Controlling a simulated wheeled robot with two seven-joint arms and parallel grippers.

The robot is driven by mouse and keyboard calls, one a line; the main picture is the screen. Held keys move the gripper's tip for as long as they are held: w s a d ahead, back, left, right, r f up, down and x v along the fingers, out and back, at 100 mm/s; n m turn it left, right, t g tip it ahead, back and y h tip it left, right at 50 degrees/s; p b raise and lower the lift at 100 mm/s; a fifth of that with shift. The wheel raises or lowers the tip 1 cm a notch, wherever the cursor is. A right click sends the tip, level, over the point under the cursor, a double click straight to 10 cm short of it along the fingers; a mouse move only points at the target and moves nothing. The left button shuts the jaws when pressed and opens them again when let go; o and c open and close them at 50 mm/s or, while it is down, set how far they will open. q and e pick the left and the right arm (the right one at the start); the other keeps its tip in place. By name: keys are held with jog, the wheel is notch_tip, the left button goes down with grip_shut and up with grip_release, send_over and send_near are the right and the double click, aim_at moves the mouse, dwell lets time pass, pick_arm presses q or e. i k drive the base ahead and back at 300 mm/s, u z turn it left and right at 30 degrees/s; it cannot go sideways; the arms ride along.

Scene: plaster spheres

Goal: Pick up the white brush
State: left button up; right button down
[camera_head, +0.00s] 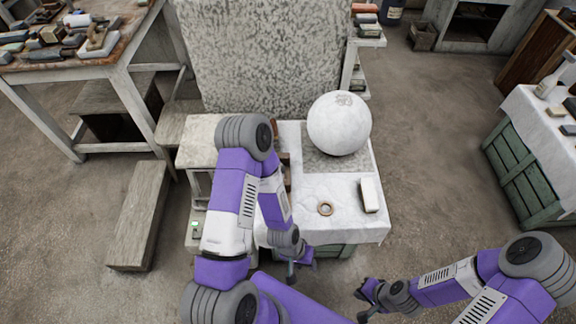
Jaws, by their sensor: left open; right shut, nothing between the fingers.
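The white brush (369,194) looks like a pale block with a darker edge. It lies on the white cloth (340,232) over the small table, near the right front edge. My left gripper (301,268) is open and empty at the table's front edge, left of and nearer than the brush. My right gripper (360,306) is shut and empty, low in front of the table and clear of it. Neither gripper touches the brush. My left arm hides part of the table's left side.
A large white plaster sphere (339,123) rests on a grey slab (318,164) behind the brush. A speckled upright panel (262,50) stands behind. Floor is open between this table and the green crate (524,178).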

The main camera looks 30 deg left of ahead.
aim_at(370, 199)
jog(key=u, duration=1.8)
jog(key=k, duration=0.6)
jog(key=z, duration=0.6)
jog(key=i, duration=0.95)
